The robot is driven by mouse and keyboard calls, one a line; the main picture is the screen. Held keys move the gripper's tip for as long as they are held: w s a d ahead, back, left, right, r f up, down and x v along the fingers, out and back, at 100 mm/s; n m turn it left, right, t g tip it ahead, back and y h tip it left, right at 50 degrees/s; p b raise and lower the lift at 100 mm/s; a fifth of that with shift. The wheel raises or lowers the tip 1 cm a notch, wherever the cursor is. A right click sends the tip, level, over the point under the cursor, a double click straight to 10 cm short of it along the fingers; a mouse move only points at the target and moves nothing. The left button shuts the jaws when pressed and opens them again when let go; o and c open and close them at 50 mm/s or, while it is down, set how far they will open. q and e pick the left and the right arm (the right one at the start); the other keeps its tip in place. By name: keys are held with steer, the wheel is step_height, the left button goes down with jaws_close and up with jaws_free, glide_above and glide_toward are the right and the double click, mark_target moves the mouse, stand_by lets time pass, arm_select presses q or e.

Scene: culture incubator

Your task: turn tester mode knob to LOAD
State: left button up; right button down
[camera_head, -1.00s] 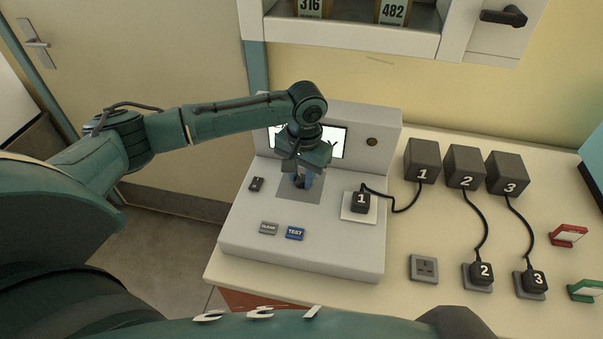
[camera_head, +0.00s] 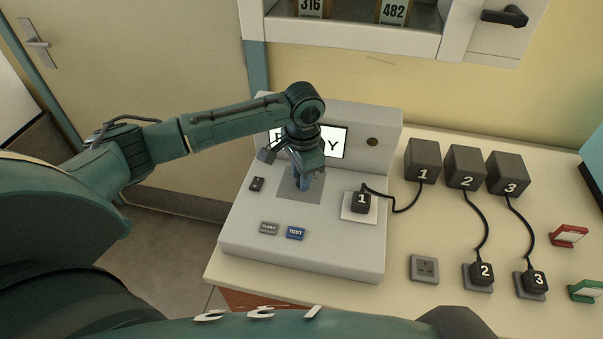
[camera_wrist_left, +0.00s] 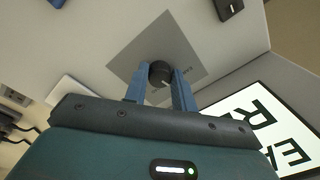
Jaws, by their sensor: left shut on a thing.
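The tester (camera_head: 340,240) is a light grey console on the bench, with a lit screen (camera_head: 335,143) partly hidden by my left arm. Its black round mode knob (camera_wrist_left: 161,73) sits on a darker grey square plate (camera_wrist_left: 140,50). My left gripper (camera_head: 303,182) reaches down over that plate. In the left wrist view the gripper's blue fingers (camera_wrist_left: 160,88) are shut on the knob, one on each side. A light pointer line shows on the knob. The plate's lettering is too small or hidden to read. My right gripper is not in view.
Plug 1 (camera_head: 361,203) is in the tester's white socket. CLEAR (camera_head: 268,228) and TEST (camera_head: 295,233) buttons and a black switch (camera_head: 257,184) lie around the plate. Black adapters (camera_head: 465,167) with cables stand at right. An empty socket (camera_head: 424,268) is nearby.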

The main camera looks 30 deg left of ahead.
arm_select(q)
steer(key=m, duration=0.5)
steer(key=shift+w+a+m, duration=0.1)
steer(key=shift+m, duration=0.2)
steer(key=m, duration=0.5)
steer(key=shift+r+m, duration=0.1)
steer(key=shift+m, duration=0.3)
steer(key=o, duration=1)
step_height(320, 180, up, 13)
steer(key=b, duration=0.1)
steer(key=shift+s, duration=0.3)
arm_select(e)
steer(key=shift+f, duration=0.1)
